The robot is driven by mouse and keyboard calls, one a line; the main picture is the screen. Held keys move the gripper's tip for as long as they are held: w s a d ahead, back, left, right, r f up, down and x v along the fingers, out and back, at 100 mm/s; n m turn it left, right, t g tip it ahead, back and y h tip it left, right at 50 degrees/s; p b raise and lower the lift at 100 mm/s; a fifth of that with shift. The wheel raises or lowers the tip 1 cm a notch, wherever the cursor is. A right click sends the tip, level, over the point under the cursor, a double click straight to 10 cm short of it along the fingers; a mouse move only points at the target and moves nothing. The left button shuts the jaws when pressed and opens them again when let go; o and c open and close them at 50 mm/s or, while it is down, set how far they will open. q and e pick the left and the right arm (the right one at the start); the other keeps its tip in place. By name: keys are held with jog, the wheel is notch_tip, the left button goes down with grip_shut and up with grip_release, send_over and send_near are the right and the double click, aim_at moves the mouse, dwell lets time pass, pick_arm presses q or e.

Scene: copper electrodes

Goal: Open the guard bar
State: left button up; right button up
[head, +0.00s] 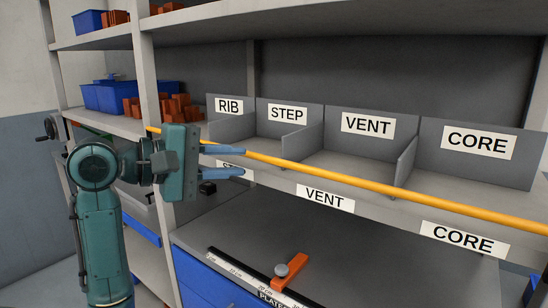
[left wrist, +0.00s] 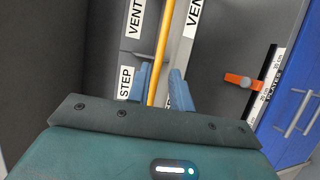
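The guard bar (head: 350,182) is a long yellow rod. It slopes across the front of the labelled bins in the head view, from the shelf post at left to the right edge. My left gripper (head: 243,160) is by the bar's left part, with its blue fingers apart. In the left wrist view the guard bar (left wrist: 160,50) runs between the spread fingers of my left gripper (left wrist: 160,78), with a gap to the right finger. I cannot tell whether a finger touches it. My right gripper is not in view.
The bins behind the bar carry RIB, STEP, VENT and CORE labels and look empty. Below is a dark worktop (head: 330,250) with an orange slider (head: 290,272) on a ruler. A shelf post (head: 150,60) stands close behind my left arm. Blue boxes (head: 105,97) and copper pieces (head: 178,107) are at left.

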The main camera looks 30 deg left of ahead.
aim_at(270, 161)
pick_arm(q)
jog(key=p+x, duration=0.1)
jog(key=x, duration=0.8)
jog(key=shift+c, duration=0.5)
grip_shut()
